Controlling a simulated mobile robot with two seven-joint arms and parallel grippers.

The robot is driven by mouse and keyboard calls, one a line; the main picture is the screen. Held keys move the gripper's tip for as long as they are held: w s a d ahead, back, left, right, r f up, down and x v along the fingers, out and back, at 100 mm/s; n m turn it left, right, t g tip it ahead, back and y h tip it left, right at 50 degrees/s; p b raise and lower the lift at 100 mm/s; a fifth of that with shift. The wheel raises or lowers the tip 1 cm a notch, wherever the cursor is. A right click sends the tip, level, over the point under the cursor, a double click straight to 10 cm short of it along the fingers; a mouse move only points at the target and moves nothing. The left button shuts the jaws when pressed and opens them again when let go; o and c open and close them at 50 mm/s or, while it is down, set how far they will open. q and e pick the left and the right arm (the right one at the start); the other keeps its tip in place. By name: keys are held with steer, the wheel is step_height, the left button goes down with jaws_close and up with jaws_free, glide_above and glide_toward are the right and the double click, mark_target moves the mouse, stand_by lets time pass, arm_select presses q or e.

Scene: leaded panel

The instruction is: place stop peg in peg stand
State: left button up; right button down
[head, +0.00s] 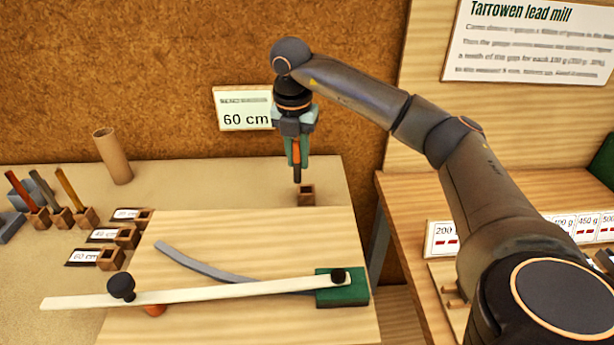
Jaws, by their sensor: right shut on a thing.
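My right gripper (297,160) points straight down and is shut on the stop peg (297,174), an orange piece with a dark lower end. The peg hangs upright between the green fingers. Below it, a small brown wooden block with a dark hole on top, seemingly the peg stand (306,197), sits at the back of the bench. The peg's lower end shows just above the block, slightly left of its middle. I cannot tell whether they touch. My left gripper is not in view.
A pale board (215,240) carries a long strip (200,295), a green block (342,292) and a grey curved strip (210,267). Several small wooden blocks, some holding coloured sticks (69,190), stand at left. A cardboard tube (113,157) stands behind. A "60 cm" sign (245,119) hangs behind the gripper.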

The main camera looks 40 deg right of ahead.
steer(key=d+f, duration=0.1)
steer(key=f, duration=0.1)
steer(key=d+f, duration=0.1)
steer(key=f, duration=0.2)
steer(key=w+d+f, duration=0.1)
steer(key=f, duration=0.1)
steer(key=shift+w+d+f, duration=0.1)
steer(key=shift+d+f, duration=0.05)
steer(key=shift+d, duration=0.2)
steer(key=shift+f, duration=0.35)
steer(key=shift+f, duration=0.1)
steer(key=c, duration=0.8)
jaws_free()
steer(key=shift+o, duration=0.2)
step_height(320, 180, up, 12)
steer(key=a, duration=0.1)
steer(key=shift+s+a, duration=0.25)
steer(key=shift+s, duration=0.15)
